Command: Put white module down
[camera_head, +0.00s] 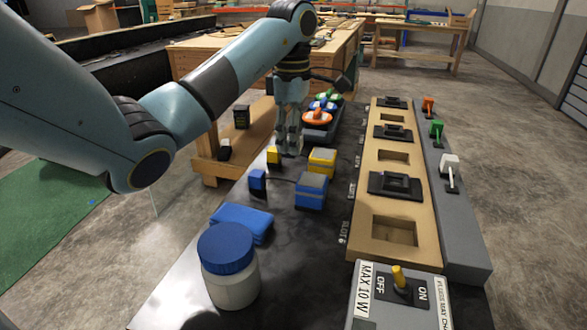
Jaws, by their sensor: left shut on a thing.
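My left gripper (289,147) points down over the dark tabletop, behind the yellow and blue blocks. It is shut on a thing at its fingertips. The held thing is small and mostly hidden by the fingers, so its white colour and whether it touches the table are hard to tell. My right gripper is out of view.
A yellow block (321,162), a blue block (311,190) and smaller blocks stand nearby. A blue-lidded jar (228,270) and blue pad (241,222) stand in front. A tan slotted panel (430,236), grey lever rail (463,240) and switch box (398,294) lie right.

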